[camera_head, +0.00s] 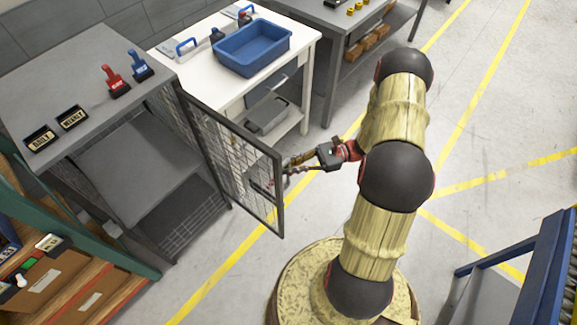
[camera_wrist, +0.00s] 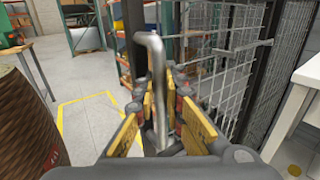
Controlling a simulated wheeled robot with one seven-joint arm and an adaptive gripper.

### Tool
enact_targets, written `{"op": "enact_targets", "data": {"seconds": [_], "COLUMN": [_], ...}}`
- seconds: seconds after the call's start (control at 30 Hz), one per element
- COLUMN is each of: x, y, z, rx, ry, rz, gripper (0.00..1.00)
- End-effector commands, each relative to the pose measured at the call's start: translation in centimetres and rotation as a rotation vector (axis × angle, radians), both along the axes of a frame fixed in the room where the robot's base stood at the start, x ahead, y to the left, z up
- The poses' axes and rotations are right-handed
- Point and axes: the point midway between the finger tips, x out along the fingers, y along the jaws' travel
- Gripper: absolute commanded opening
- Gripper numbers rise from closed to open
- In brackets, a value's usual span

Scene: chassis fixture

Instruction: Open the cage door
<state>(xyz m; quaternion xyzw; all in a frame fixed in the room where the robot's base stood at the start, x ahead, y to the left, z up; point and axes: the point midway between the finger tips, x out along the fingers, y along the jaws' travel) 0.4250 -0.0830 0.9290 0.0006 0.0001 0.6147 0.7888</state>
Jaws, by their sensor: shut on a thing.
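The grey cage (camera_head: 45,80) stands at the left in the head view. Its wire-mesh door (camera_head: 279,215) is hinged at the cage's right front edge and stands swung well open, with the inside exposed. My gripper (camera_head: 287,166) reaches in from the right at the door's free edge. In the wrist view, a bent silver handle (camera_wrist: 155,62) rises between the yellow-padded fingers of my gripper (camera_wrist: 160,98), which is shut on it. Mesh panels show behind it. My gripper partly hides the handle's lower end.
A white table (camera_head: 185,62) with a blue bin (camera_head: 252,48) stands behind the door. Red and blue clamp-like tools (camera_head: 115,82) rest on the cage top. A shelf with boxes (camera_head: 45,278) is at lower left.

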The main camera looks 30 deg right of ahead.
Motion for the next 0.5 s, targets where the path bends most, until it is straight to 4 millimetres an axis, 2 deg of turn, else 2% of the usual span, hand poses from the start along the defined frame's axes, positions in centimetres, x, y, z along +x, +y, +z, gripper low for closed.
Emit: {"op": "enact_targets", "data": {"seconds": [0.33,0.37,0.5], "x": [-0.10,-0.10,-0.07], "y": [0.01,0.01,0.00], "z": [-0.09,-0.09,-0.07], "rx": [0.000,0.000,-0.001], "ry": [0.002,0.002,0.001], "rz": [0.001,0.001,0.000], "gripper": [0.00,0.11,0.19]}}
